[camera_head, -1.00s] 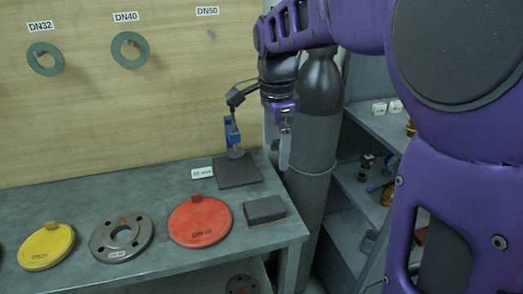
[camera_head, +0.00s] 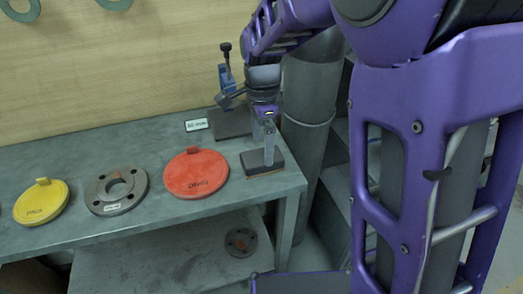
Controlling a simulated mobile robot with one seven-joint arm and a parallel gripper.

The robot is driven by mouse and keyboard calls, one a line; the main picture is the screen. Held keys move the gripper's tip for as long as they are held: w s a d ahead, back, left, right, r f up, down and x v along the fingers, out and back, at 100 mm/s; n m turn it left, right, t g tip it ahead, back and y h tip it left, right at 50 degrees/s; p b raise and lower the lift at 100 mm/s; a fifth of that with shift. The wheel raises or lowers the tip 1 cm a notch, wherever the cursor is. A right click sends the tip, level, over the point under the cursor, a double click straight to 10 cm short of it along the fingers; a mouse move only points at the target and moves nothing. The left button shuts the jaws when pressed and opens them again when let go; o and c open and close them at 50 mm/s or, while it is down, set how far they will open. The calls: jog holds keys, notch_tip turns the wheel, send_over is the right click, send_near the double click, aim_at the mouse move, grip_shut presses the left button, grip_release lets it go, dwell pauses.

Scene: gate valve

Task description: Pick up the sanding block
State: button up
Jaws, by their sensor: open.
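The sanding block (camera_head: 253,166) is a dark grey rectangular block lying flat at the right front corner of the grey workbench. My gripper (camera_head: 268,162) points down over it with open jaws. One finger shows in front of the block's middle; the other finger is hard to make out. I cannot tell whether the fingers touch the block. The block rests on the bench.
A red disc (camera_head: 196,174) lies just left of the block, then a grey flange (camera_head: 116,191) and a yellow disc (camera_head: 41,203). A dark pad (camera_head: 232,124) and a small white label (camera_head: 197,125) lie behind. A grey cylinder (camera_head: 308,100) stands right of the bench (camera_head: 160,139).

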aim_at(262, 156)
notch_tip(262, 156, down, 5)
jog(key=shift+w+b, duration=0.15)
jog(key=shift+b, duration=0.3)
jog(key=c, duration=1.4)
